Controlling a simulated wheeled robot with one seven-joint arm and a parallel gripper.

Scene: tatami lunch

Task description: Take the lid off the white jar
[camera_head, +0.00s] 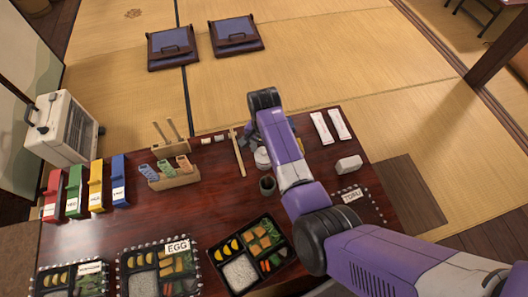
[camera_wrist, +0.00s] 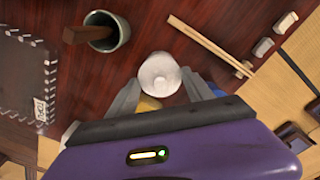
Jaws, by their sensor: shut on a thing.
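The white jar (camera_head: 262,158) stands on the dark red table, just left of my purple arm in the head view. In the wrist view its round white lid (camera_wrist: 160,72), with a small raised middle, shows from above between my two grey fingers. My gripper (camera_wrist: 160,88) is shut on the lid from both sides. The jar body is mostly hidden below the lid, and I cannot tell whether the lid is apart from it. A yellow patch (camera_wrist: 148,104) shows beside the lid; I cannot tell what it is.
A grey-green cup (camera_wrist: 119,40) with a brown stick stands close to the jar. Chopsticks (camera_head: 238,153) lie on its other side. Filled lunch boxes (camera_head: 245,256) line the near edge. A wooden holder (camera_head: 172,180) and coloured bins (camera_head: 74,190) stand left. Some table left of the cup is clear.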

